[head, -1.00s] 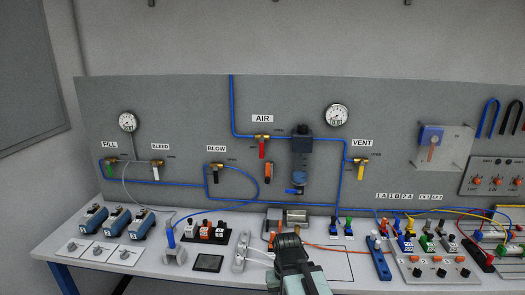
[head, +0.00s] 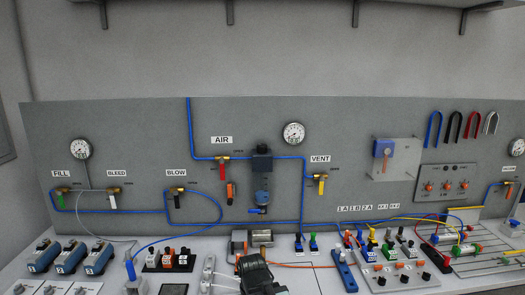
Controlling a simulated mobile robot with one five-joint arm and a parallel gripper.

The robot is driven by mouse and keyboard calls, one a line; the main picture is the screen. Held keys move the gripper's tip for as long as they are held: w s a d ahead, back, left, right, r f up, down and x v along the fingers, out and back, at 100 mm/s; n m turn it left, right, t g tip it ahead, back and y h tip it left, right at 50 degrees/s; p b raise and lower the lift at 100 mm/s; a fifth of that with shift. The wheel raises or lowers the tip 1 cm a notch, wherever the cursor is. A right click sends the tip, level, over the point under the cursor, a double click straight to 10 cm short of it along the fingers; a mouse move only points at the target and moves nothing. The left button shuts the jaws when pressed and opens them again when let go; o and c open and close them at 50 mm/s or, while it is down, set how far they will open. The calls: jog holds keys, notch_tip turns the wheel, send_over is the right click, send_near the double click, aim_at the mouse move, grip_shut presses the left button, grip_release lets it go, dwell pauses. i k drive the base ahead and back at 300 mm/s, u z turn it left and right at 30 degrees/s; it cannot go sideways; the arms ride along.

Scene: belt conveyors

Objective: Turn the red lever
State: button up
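The red lever (head: 222,171) hangs straight down from a brass valve under the AIR label (head: 222,140) on the grey panel. A blue tube runs into this valve. My arm shows at the bottom middle, below and in front of the panel, and is apart from the lever. Its end, my gripper (head: 258,272), is dark and seen from behind, so its fingers are hidden. I cannot tell whether it is open or shut.
An orange and black handle (head: 231,192) hangs just below the red lever. A filter unit (head: 262,172) stands to its right. Other levers are green (head: 60,201), black (head: 177,201) and yellow (head: 321,187). The bench (head: 215,243) below is crowded with blocks and fittings.

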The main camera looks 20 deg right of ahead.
aim_at(221, 160)
jog(key=u, duration=2.95)
jog(key=k, duration=1)
jog(key=z, duration=1.05)
jog(key=i, duration=1)
